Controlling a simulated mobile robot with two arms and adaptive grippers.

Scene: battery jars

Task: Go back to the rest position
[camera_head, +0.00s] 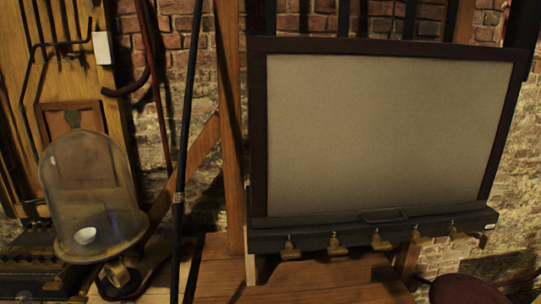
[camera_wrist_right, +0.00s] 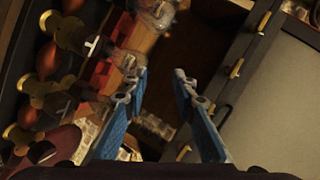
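My right gripper (camera_wrist_right: 160,84) shows in the right wrist view with its two blue fingers spread apart. Nothing is held between the fingertips; a dark, shadowed area and part of a brick wall lie behind the gap. The head view shows neither gripper, so my left gripper is hidden from these frames. A clear glass jar (camera_head: 90,190), dome-shaped and tilted, stands at the left in the head view. A small white round thing (camera_head: 85,236) shows in its lower part.
A framed beige board (camera_head: 385,130) has a dark ledge with brass fittings (camera_head: 335,243) along its lower edge. A wooden surface (camera_head: 310,280) below looks bare. A dark red rounded thing (camera_head: 465,290) is at bottom right. Copper and brass parts (camera_wrist_right: 48,60) crowd the wrist view's left.

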